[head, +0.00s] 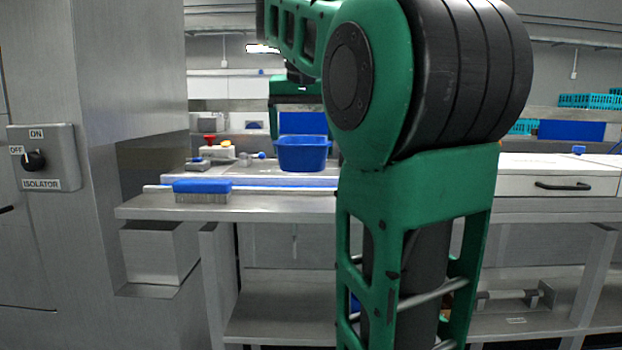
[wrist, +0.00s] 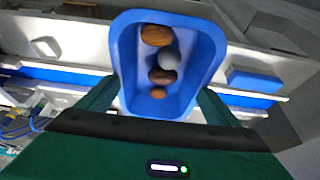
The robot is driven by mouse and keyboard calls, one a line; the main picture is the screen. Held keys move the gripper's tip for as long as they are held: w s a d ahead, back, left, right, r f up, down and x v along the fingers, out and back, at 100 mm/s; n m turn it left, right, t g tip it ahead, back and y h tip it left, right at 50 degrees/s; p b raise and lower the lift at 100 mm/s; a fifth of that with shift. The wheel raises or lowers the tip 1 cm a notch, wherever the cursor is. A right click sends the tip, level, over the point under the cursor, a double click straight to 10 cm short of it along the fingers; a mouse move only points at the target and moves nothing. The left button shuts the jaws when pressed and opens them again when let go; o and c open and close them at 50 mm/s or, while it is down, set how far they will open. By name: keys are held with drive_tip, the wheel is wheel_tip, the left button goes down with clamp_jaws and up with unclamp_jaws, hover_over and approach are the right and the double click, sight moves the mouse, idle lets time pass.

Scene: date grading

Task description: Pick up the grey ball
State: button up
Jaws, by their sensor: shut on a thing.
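The grey ball (wrist: 169,63) lies inside a blue tub (wrist: 207,45), in a line with brown date-like pieces, one dark brown piece (wrist: 161,77) close beside it. The tub also shows in the head view (head: 302,155), at the bench, its contents hidden by its wall. My gripper (wrist: 162,88) has its two green fingers on either side of the tub and is shut on it, not on the ball. In the head view my gripper (head: 296,100) is above the tub, partly hidden. I cannot tell whether the tub touches the bench.
A blue brush (head: 202,190) lies at the bench's front edge. A red-topped button box (head: 217,151) and small items stand left of the tub. An isolator switch panel (head: 44,158) is on the left wall. Teal crates (head: 590,101) sit at the back right.

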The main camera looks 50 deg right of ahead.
drive_tip(key=d+f, duration=0.1)
drive_tip(key=d, duration=0.1)
drive_tip(key=w+d+f, duration=0.1)
drive_tip(key=d+f, duration=0.1)
drive_tip(key=d, duration=0.1)
drive_tip(key=w+d+f, duration=0.1)
drive_tip(key=d, duration=0.1)
drive_tip(key=shift+d+f, duration=0.15)
drive_tip(key=shift+f, duration=2.3)
drive_tip(key=shift+f, duration=0.3)
drive_tip(key=o, duration=1)
drive_tip(key=shift+r, duration=0.1)
drive_tip(key=shift+r, duration=0.2)
drive_tip(key=shift+v, duration=5.95)
drive_tip(key=shift+w+d+r, duration=0.1)
drive_tip(key=shift+w+r, duration=0.05)
drive_tip(key=shift+r, duration=0.05)
